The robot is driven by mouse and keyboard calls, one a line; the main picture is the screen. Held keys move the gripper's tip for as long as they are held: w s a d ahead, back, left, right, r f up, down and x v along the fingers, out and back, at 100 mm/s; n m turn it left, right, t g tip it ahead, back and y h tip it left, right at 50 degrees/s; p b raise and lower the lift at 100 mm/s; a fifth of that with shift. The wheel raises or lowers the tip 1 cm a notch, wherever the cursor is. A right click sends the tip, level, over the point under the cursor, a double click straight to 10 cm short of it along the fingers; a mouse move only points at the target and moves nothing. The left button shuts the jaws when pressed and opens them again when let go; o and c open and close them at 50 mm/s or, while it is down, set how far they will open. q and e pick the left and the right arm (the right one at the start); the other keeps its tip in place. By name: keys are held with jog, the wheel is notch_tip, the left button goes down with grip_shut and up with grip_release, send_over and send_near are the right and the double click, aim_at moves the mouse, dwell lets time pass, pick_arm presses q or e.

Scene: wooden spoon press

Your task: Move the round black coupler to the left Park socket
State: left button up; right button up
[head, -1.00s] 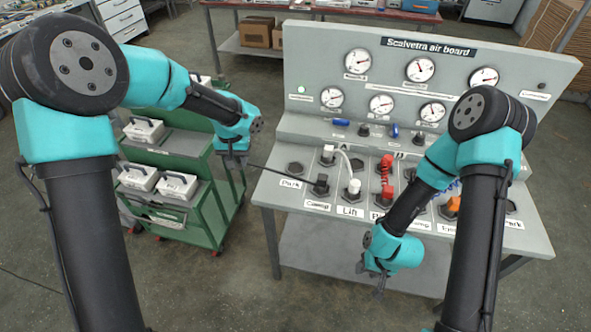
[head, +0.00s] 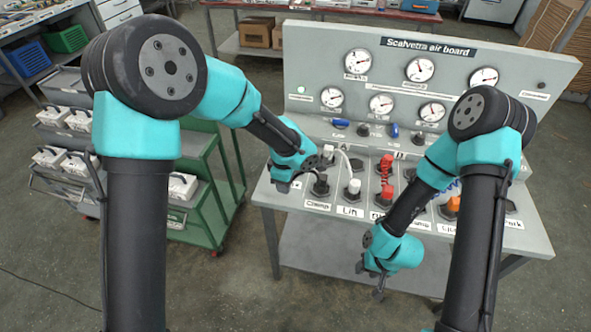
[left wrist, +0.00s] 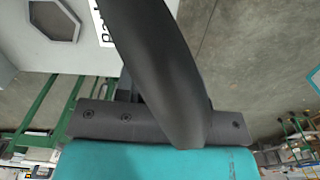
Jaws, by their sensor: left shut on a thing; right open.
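My left gripper (head: 283,186) is over the left front of the board's shelf, near the left Park socket, shut on the round black coupler. The coupler itself is mostly hidden by the gripper. In the left wrist view a thick black curved piece (left wrist: 160,65), which looks like its hose, crosses close to the camera. The left Park socket (left wrist: 52,20) shows there as an empty dark hexagon beside its partly covered label (left wrist: 104,25); in the head view the gripper covers it. My right gripper (head: 368,283) is open and empty, low in front of the shelf.
A black coupler (head: 320,186) stands at Clamp, just right of my left gripper. White couplers (head: 353,187) with a white hose and red couplers (head: 387,190) stand further right. A green cart (head: 205,215) is left of the board. Gauges line the upright panel (head: 440,75).

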pick_arm(q)
jog(key=d+n, duration=0.1)
jog(key=s+d+n, duration=0.1)
jog(key=d+f+n, duration=0.1)
jog(key=shift+s+n, duration=0.3)
jog(key=shift+s, duration=0.1)
jog(key=shift+w, duration=0.15)
jog(key=w, duration=0.5)
jog(key=w+f, duration=0.1)
jog(key=w, duration=0.9)
jog(key=shift+w+f, duration=0.25)
jog(key=shift+w, duration=0.15)
jog(key=shift+f, duration=1.75)
jog(key=shift+f, duration=0.15)
jog(key=o, duration=1)
